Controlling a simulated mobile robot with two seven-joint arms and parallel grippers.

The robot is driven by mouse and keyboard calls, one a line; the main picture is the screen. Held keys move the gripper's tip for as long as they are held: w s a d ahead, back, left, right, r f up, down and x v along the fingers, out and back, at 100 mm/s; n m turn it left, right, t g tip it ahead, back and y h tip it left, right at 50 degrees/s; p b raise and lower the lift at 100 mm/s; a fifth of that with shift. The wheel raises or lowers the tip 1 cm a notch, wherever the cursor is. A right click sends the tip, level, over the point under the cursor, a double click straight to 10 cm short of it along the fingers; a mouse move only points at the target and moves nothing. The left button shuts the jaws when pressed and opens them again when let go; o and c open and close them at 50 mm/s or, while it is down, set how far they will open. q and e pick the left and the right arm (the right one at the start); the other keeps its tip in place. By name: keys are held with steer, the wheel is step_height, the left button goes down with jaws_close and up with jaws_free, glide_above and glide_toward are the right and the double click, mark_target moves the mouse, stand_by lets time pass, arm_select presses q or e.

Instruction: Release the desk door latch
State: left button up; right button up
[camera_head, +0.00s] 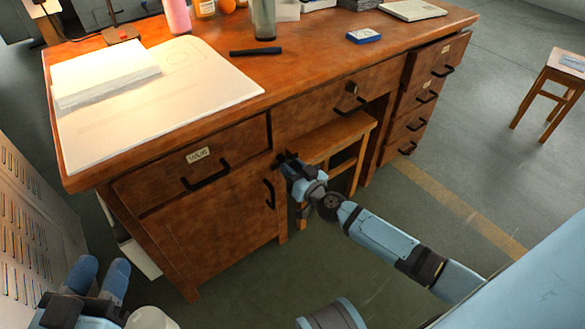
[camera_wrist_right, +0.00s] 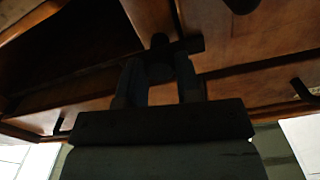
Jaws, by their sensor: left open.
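The brown wooden desk (camera_head: 330,62) has a door (camera_head: 215,235) in its left pedestal with a black vertical handle (camera_head: 269,194). A dark latch (camera_wrist_right: 188,46) shows in the right wrist view as a short bar with a rounded knob at the upper edge of the wood. My right gripper (camera_head: 287,160) is at the upper right corner of the door, by the latch. In the wrist view its fingers (camera_wrist_right: 160,84) are apart, with the knob near their tips; contact is unclear in the dark. My left gripper (camera_head: 98,276) is open and empty at the lower left, away from the desk.
A wooden stool (camera_head: 345,135) stands under the desk, close to my right gripper. Drawers with black handles (camera_head: 207,173) sit above the door and at the right. A grey louvred cabinet (camera_head: 28,215) stands at the left. Open floor (camera_head: 250,290) lies before the desk.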

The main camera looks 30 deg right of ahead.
arm_select(q)
steer(key=shift+r, duration=0.1)
arm_select(e)
steer(key=shift+m, duration=0.3)
arm_select(q)
steer(key=shift+s+f, duration=0.15)
steer(key=shift+f, duration=0.05)
arm_select(e)
steer(key=shift+f+m, duration=0.1)
steer(key=shift+m, duration=8.5)
arm_select(q)
steer(key=shift+d+n, duration=0.1)
steer(key=shift+n, duration=0.2)
arm_select(e)
steer(key=o, duration=0.9)
arm_select(q)
steer(key=shift+r, duration=0.1)
arm_select(e)
steer(key=shift+s, duration=0.15)
